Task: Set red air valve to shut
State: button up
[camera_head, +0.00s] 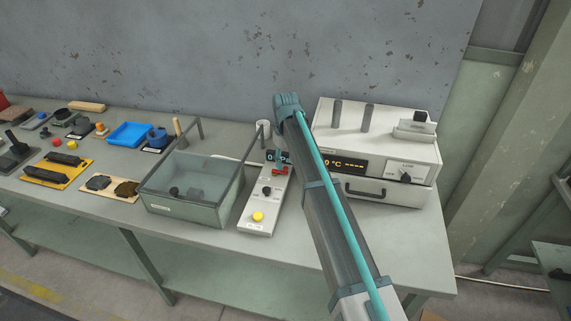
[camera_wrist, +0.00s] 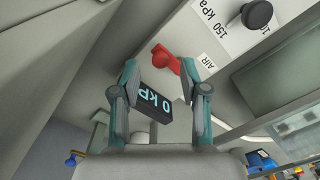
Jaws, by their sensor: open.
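The red air valve (camera_wrist: 165,60) shows in the wrist view as a red handle with a rounded end, on a pale panel (camera_wrist: 205,25) beside an "AIR" label. My gripper (camera_wrist: 159,68) is open, with its two teal fingertips on either side of the red handle. I cannot tell whether either finger touches it. A dark display (camera_wrist: 152,104) reading "0 kP" lies between the fingers in the wrist view.
A black knob (camera_wrist: 257,14) with "150 kPa" markings sits beside the valve. A clear tank (camera_head: 180,208) stands left of the panel, and a white heater unit (camera_head: 372,150) stands right. A yellow button (camera_head: 257,216) is at the panel's front. Tools and trays crowd the left bench.

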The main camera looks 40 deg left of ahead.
notch_tip(320, 180, up, 10)
jog(key=shift+r, duration=0.2)
dwell(0.5)
